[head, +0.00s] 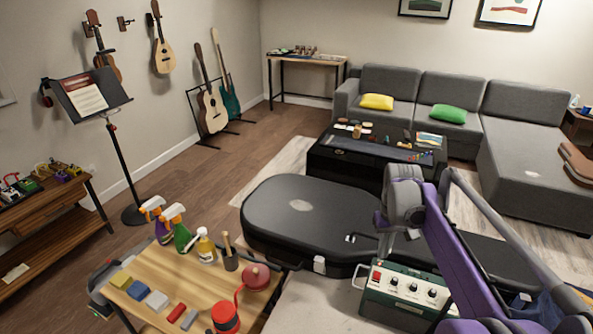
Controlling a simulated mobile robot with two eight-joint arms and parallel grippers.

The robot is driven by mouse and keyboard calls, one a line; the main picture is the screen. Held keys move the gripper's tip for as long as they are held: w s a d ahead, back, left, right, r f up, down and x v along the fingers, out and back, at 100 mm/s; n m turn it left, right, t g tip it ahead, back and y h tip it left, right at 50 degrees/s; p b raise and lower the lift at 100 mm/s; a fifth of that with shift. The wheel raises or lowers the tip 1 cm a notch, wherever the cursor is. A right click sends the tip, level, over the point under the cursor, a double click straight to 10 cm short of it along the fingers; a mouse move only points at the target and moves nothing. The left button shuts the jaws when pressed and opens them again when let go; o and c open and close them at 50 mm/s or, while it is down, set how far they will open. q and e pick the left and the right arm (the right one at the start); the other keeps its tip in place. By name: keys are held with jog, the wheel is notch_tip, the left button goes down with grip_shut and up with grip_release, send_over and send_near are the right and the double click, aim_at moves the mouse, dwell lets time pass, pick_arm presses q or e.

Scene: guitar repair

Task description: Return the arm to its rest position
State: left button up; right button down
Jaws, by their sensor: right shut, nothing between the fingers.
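My right arm, purple and grey, comes in from the lower right and rises to a bent grey wrist. My right gripper (384,244) hangs below that wrist, pointing down, small in the picture. It is shut and holds nothing. It is in front of the black guitar case (290,208) and above and behind the green amplifier (402,291); whether it touches the case I cannot tell. My left gripper is not in view.
A wooden table (150,292) at lower left carries spray bottles (178,232), colored blocks and a red tin. A music stand (92,95) stands at left. A dark coffee table (345,160) and grey sofa (415,92) are behind. Open wood floor lies at left centre.

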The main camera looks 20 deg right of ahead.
jog(key=s+a+n+t, duration=0.1)
jog(key=s+a+t, duration=0.2)
jog(key=s+a, duration=0.75)
jog(key=s+a+f+n+t, duration=0.1)
jog(key=s+a+f+t, duration=0.1)
jog(key=s+a+f, duration=0.5)
jog(key=s+a, duration=0.3)
jog(key=shift+f, duration=0.15)
